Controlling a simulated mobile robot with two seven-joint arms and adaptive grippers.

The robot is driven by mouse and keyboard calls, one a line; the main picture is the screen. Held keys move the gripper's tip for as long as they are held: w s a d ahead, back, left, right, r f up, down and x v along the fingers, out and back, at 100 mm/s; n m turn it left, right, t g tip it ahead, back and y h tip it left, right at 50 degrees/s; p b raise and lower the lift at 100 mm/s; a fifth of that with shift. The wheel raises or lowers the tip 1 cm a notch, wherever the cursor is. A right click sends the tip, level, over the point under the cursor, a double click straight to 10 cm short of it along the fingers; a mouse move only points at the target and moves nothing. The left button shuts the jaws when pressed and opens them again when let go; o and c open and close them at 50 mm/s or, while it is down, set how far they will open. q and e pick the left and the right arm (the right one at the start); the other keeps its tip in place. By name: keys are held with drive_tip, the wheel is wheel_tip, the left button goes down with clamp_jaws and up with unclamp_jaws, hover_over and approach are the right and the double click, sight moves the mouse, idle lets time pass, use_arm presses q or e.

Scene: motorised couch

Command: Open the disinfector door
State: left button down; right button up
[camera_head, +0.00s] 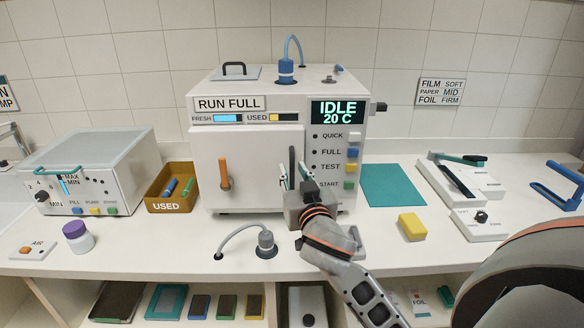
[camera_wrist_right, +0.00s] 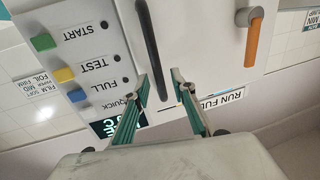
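The disinfector (camera_head: 250,95) is a white box on the counter, with an "IDLE 20 C" display at its upper right. Its door (camera_head: 245,160) looks closed, with an orange handle (camera_head: 224,173) at its left and a dark upright bar handle (camera_head: 292,162) near its right edge. My right gripper (camera_head: 296,173) is in front of this bar. In the right wrist view, which is upside down, the gripper (camera_wrist_right: 160,78) is open, its fingers on either side of the dark bar (camera_wrist_right: 152,45); I see no clear contact. The orange handle (camera_wrist_right: 254,35) is off to one side. My left gripper is not in view.
Buttons (camera_head: 351,166) run down the panel right of the door. A brown "USED" bin (camera_head: 168,203) stands left of the disinfector. A hose fitting (camera_head: 265,243) lies in front of it, and a yellow block (camera_head: 412,226) at right. A teal mat (camera_head: 393,185) is bare.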

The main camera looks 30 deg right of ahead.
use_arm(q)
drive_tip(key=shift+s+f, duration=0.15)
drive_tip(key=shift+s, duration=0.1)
use_arm(e)
drive_tip(key=shift+x, duration=0.85)
clamp_jaws()
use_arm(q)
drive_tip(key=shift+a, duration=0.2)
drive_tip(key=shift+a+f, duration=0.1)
use_arm(e)
drive_tip(key=shift+s+a, duration=0.15)
